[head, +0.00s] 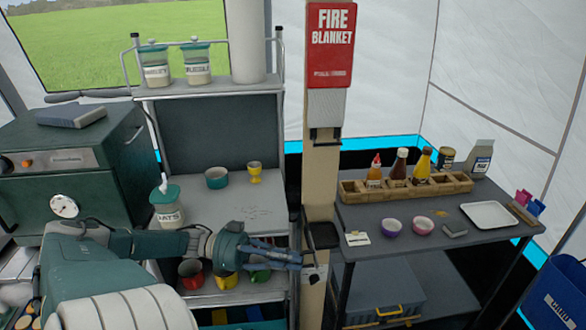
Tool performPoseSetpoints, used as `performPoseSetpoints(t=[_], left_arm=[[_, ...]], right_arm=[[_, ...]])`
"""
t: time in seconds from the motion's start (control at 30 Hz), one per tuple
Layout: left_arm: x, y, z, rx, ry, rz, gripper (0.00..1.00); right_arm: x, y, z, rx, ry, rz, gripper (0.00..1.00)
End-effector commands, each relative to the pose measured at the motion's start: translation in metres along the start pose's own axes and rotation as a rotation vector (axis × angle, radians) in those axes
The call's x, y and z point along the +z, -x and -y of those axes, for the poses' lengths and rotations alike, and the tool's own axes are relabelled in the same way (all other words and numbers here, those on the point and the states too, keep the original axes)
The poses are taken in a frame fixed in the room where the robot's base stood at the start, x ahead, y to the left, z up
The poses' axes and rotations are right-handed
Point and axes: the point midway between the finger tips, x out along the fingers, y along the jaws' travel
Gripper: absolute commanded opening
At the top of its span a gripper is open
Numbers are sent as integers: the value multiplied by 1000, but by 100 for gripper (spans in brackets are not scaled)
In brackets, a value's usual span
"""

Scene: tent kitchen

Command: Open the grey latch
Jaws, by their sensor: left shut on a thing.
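My left gripper (308,268) reaches in from the left, across the front of the shelf unit, to the wooden post (320,190). Its fingers are shut at the post, on what seems to be the grey latch (316,273). My right gripper is out of view.
The shelf unit (213,91) with cups and jars stands left of the post. Right of it is a dark table (420,240) with a bottle rack (352,187), bowls and a white tray (489,215). A lidded blue-grey box (375,290) sits below.

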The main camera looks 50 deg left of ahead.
Motion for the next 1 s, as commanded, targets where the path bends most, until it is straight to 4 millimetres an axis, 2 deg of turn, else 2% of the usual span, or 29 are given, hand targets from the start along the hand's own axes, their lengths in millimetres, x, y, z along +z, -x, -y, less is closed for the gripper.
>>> performPoseSetpoints(t=[0.03, 0.33, 0.37, 0.47, 0.87, 1.0], left_arm=[[-3, 1, 7, -17, -5, -1, 0], [-4, 1, 9, -20, -8, -3, 0], [-4, 1, 9, -20, -8, -3, 15], [-5, 1, 9, -19, -9, -4, 33], [-4, 1, 6, -14, -7, -3, 33], [-10, 2, 5, -13, -6, -1, 33]], right_arm=[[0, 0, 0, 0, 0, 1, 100], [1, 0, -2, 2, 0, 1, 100], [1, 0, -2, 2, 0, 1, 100], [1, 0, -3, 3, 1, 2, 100], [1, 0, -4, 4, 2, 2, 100], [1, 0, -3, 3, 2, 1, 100]])
